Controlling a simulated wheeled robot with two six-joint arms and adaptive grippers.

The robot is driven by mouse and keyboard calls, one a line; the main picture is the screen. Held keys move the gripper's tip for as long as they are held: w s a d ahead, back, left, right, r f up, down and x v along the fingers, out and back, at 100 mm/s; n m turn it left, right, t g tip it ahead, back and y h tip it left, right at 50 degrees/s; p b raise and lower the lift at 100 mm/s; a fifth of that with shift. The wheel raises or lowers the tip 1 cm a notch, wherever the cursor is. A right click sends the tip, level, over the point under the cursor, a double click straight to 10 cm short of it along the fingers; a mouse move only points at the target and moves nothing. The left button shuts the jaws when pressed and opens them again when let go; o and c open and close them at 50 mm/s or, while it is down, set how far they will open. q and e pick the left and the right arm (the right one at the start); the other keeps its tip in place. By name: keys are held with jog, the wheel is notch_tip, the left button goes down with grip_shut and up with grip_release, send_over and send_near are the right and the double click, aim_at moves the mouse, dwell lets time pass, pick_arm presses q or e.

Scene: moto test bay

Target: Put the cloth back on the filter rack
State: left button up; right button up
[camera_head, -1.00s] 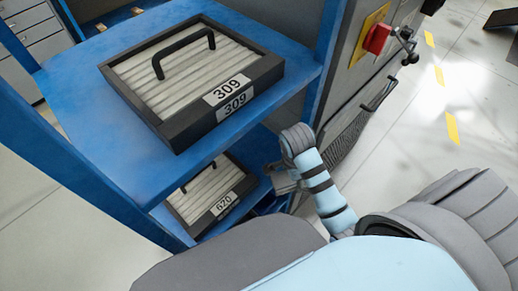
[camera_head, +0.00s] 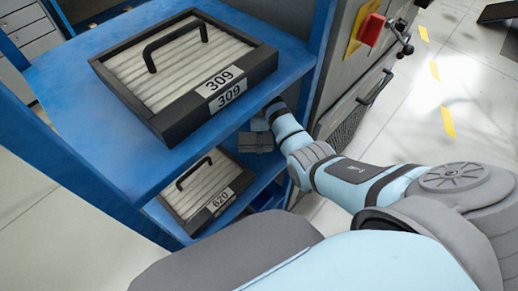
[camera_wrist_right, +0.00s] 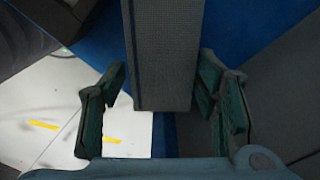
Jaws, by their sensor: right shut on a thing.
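The blue filter rack (camera_head: 85,115) fills the left of the head view. My right arm reaches in beside its right post, and my right gripper (camera_head: 257,138) is under the upper shelf's right edge, above the lower shelf. The right wrist view shows the gripper's fingers (camera_wrist_right: 162,105) on either side of a grey, woven-looking folded strip, which appears to be the cloth (camera_wrist_right: 167,55). The gripper is shut on it; its far end runs out of view. In the head view the cloth is small and dark and hard to separate from the gripper. My left gripper is not in view.
Framed filter 309 (camera_head: 185,65) covers much of the upper shelf. Filter 620 (camera_head: 205,185) lies on the lower shelf, left of my gripper. A grey cabinet with a red switch (camera_head: 371,29) and handles stands right of the rack.

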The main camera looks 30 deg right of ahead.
notch_tip(320, 180, down, 6)
jog(key=shift+r+b, duration=0.1)
jog(key=shift+b, duration=0.7)
jog(key=shift+c, duration=0.5)
jog(key=shift+s+r, duration=0.1)
jog(key=o, duration=1.1)
notch_tip(320, 180, up, 7)
jog(key=shift+f+p, duration=0.15)
jog(key=shift+p, duration=1.05)
jog(key=shift+r, duration=0.45)
jog(key=shift+f, duration=0.1)
